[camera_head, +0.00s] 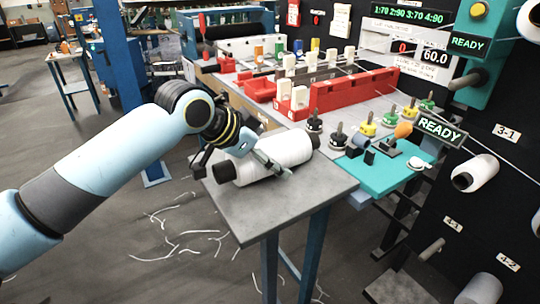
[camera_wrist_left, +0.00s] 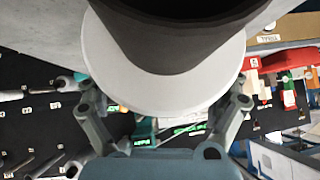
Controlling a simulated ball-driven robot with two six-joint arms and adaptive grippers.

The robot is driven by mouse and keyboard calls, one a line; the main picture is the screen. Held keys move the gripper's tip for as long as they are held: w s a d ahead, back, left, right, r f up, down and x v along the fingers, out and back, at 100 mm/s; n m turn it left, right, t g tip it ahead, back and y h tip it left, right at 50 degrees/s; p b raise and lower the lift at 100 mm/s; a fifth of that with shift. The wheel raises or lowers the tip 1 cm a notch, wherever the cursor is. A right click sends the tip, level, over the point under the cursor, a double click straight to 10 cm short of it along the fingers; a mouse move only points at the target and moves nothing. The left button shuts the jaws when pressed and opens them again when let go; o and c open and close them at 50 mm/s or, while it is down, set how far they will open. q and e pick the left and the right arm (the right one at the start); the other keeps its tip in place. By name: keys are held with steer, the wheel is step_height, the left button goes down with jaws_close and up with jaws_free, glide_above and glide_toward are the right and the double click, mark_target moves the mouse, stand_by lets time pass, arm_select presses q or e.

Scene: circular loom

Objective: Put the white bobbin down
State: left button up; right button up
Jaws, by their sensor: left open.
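The white bobbin (camera_head: 285,150), with a dark core sticking out at its ends, lies on its side on the grey side table (camera_head: 300,195). My left gripper (camera_head: 240,160) is open at the bobbin's near-left part, with one finger in front of it. In the left wrist view the bobbin's white end and dark core (camera_wrist_left: 165,85) fill the top middle. The open fingers of my left gripper (camera_wrist_left: 163,105) stand on either side of it. Whether they touch it I cannot tell. My right gripper is not in view.
A teal board (camera_head: 385,178) with several small spools and tools adjoins the table's right side. A red rack (camera_head: 350,92) stands behind. A black panel at right carries a white bobbin (camera_head: 475,173) on a peg. The table's front part is clear.

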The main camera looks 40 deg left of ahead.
arm_select(q)
steer(key=shift+w+d+f, duration=0.1)
steer(key=shift+w+f, duration=0.35)
steer(key=shift+s, duration=0.1)
steer(key=shift+r, duration=0.1)
steer(key=c, duration=1.6)
